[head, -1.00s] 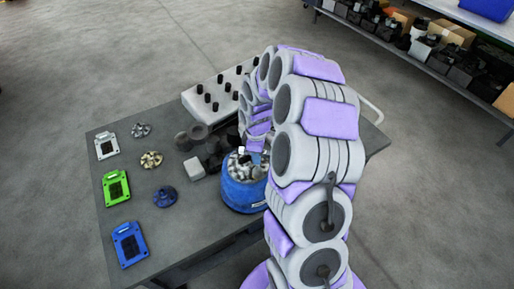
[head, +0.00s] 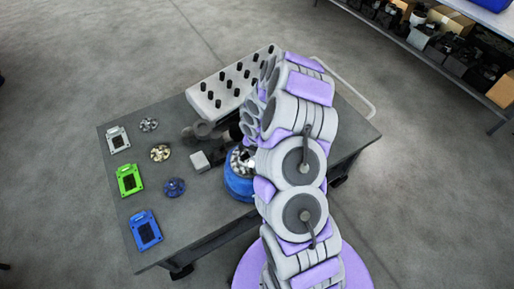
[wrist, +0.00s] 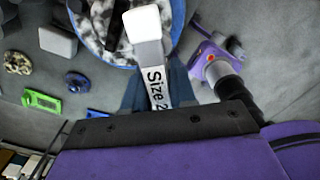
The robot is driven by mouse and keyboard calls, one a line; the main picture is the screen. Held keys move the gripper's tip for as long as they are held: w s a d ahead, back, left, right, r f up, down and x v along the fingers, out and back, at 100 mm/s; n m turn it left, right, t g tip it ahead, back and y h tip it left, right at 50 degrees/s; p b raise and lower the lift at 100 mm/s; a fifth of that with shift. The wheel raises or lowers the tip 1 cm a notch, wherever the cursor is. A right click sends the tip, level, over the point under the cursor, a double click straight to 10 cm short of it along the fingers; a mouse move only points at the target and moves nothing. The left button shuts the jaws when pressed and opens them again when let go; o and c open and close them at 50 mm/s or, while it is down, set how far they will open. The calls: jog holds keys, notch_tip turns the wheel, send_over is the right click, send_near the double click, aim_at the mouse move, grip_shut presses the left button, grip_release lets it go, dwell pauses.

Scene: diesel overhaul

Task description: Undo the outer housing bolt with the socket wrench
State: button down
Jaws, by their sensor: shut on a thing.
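My gripper (wrist: 158,92) is shut on the socket wrench (wrist: 155,78), which has a pale handle marked "Size 2" and a white block-like head. The wrench head overlaps the housing's opening in the picture. I cannot tell whether it touches a bolt. The outer bolt cannot be made out.
On the table (head: 200,222) are a white block (head: 200,161), a white tray with black pegs (head: 215,108), and left of them small discs (head: 160,153) and white, green (head: 129,180) and blue (head: 145,230) plates. A loaded shelf (head: 455,70) stands at back right.

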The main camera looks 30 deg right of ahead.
jog(key=n+p, duration=0.3)
jog(key=n, duration=0.1)
jog(key=shift+r, duration=0.25)
jog(key=n, duration=0.4)
jog(key=shift+f, duration=0.2)
